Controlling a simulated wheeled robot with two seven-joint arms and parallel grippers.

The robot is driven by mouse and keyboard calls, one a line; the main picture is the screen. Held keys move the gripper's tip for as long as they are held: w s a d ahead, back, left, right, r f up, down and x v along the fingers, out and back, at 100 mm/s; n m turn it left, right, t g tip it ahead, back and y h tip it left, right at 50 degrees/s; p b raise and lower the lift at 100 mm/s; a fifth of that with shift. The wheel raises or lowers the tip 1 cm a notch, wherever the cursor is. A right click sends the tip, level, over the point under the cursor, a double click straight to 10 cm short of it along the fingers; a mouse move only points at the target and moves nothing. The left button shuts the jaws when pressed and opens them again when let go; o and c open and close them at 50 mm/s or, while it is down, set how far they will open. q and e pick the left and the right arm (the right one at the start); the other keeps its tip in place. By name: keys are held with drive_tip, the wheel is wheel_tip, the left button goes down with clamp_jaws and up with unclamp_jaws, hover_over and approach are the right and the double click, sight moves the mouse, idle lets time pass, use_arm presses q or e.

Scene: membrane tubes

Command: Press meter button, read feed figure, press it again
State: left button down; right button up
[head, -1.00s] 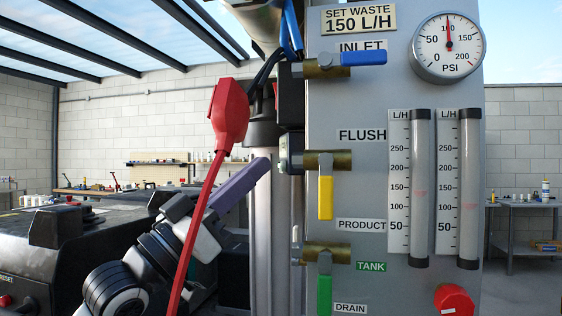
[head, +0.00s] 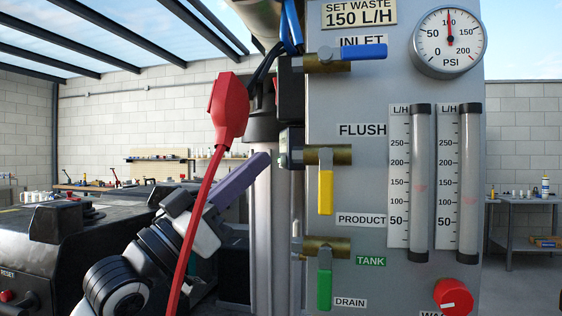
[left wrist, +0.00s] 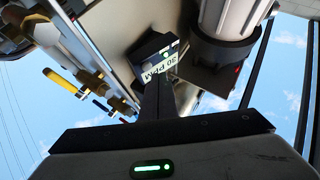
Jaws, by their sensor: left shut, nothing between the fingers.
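The meter is a small dark box (left wrist: 150,48) in the left wrist view, with a lit face (left wrist: 162,62) that seems to read "30 PPM", turned round in this view. In the head view, a dark box (head: 291,148) that looks like it shows edge-on at the panel's left side, its face hidden. My left gripper (head: 264,160) is shut and empty, its purple fingers pointing up and right, tips just short of that box. In the left wrist view its fingers (left wrist: 158,92) reach toward the box. I cannot tell whether they touch the button. My right gripper is not in view.
The grey panel (head: 375,70) carries blue, yellow and green valve handles, a pressure gauge (head: 449,42), two flow tubes (head: 420,185) and a red knob (head: 453,297). A side table (head: 522,201) stands right.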

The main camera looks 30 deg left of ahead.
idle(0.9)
use_arm(q)
drive_tip(key=shift+w+d+p, duration=0.25)
drive_tip(key=shift+d+p, duration=0.1)
drive_tip(key=shift+w+d+p, duration=0.2)
drive_tip(key=shift+d+p, duration=0.1)
idle(0.6)
drive_tip(key=shift+a, duration=0.1)
idle(0.3)
drive_tip(key=shift+s+a+b, duration=0.35)
drive_tip(key=shift+s+a, duration=0.1)
drive_tip(key=shift+a, duration=0.05)
